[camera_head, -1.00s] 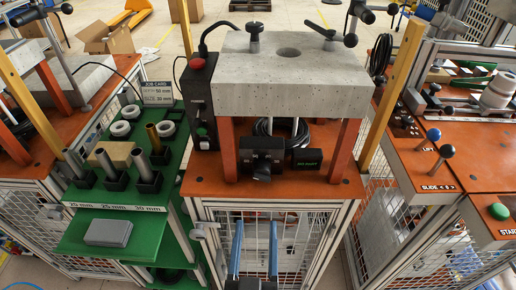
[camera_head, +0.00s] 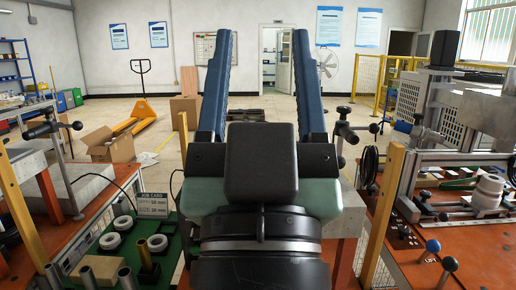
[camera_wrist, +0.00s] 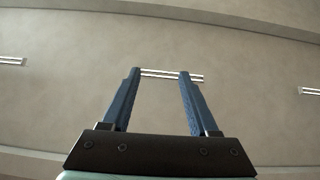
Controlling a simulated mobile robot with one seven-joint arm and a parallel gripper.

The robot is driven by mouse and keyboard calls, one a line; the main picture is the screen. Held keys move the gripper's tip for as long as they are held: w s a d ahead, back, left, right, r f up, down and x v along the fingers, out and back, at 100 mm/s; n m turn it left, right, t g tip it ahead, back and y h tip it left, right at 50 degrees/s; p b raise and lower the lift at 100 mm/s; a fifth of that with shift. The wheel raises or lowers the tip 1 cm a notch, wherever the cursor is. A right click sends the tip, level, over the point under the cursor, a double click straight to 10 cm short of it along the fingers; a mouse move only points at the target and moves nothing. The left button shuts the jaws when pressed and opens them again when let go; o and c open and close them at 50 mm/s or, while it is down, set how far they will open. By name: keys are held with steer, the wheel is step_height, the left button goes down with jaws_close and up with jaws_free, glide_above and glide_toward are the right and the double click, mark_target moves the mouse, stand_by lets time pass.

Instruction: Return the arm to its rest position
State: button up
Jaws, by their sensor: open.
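My gripper (camera_head: 258,85) stands upright in the middle of the head view, close to the camera. Its two blue fingers point up and are wide apart, with nothing between them. In the wrist view my gripper (camera_wrist: 156,75) faces a plain ceiling with strip lights, and the gap between the fingers is empty. My wrist and gripper body hide most of the induction heater station behind them; a part of its grey block (camera_head: 343,222) shows at the right of my wrist.
A bench with levers (camera_head: 440,240) is at the right. Yellow posts (camera_head: 383,215) flank the station. Open floor with cardboard boxes (camera_head: 110,145) and a pallet truck (camera_head: 140,112) lies beyond.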

step_height(320, 180, up, 20)
steer(key=s+t+p, duration=0.1)
steer(key=s+p, duration=0.1)
steer(key=p, duration=1.5)
steer(key=shift+s+a+r, duration=0.2)
steer(key=shift+s, duration=0.05)
